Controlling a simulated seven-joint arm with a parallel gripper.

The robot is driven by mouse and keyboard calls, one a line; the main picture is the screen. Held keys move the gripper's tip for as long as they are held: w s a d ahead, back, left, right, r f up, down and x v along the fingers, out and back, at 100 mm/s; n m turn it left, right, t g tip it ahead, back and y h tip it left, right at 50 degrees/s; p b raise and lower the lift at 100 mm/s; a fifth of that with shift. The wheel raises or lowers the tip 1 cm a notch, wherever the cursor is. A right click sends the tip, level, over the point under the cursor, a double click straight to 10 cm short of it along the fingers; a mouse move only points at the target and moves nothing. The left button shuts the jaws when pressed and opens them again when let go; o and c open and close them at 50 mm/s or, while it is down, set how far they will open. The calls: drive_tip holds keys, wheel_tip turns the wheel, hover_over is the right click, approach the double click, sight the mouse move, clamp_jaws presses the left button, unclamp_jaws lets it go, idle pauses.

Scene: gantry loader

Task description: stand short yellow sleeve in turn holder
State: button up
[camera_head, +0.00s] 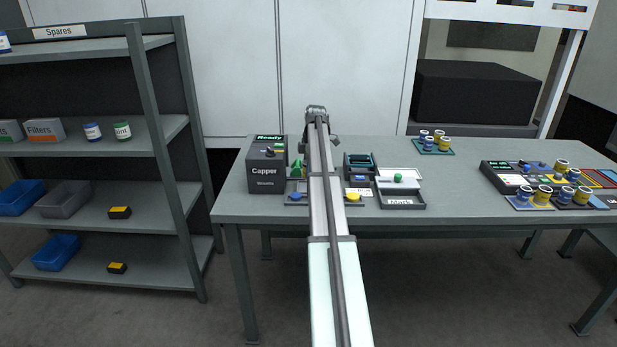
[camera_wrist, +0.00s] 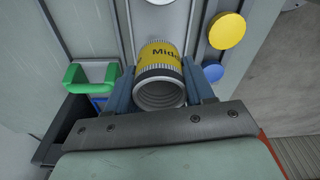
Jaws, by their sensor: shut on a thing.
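My gripper (camera_wrist: 161,80) is shut on a yellow sleeve (camera_wrist: 158,52), seen in the wrist view. The sleeve has dark lettering starting "Mid" and a ribbed grey collar; its open, threaded end faces the camera. One blue-grey finger is on each side of it. The far end of the sleeve is out of sight, so I cannot tell whether it touches anything. In the head view my arm hides the gripper and sleeve. I cannot pick out the turn holder for certain in either view.
The capper (camera_head: 267,168) stands on the table (camera_head: 450,200), left of my arm. A green handle (camera_wrist: 90,74), a yellow button (camera_wrist: 227,30) and a blue button (camera_wrist: 213,73) lie close around the gripper. A Mark tray (camera_head: 401,201) is to the right. Several sleeves stand farther right.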

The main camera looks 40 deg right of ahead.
wheel_tip(320, 180, up, 4)
drive_tip(key=m+h, duration=0.2)
drive_tip(key=m, duration=1.7)
approach(360, 156)
drive_tip(key=s+a, duration=0.1)
drive_tip(key=a, duration=0.1)
drive_tip(key=shift+d+r, duration=0.15)
drive_tip(key=shift+r, duration=0.2)
drive_tip(key=shift+f, duration=0.15)
drive_tip(key=shift+f, duration=4.35)
drive_tip(key=shift+f, duration=0.1)
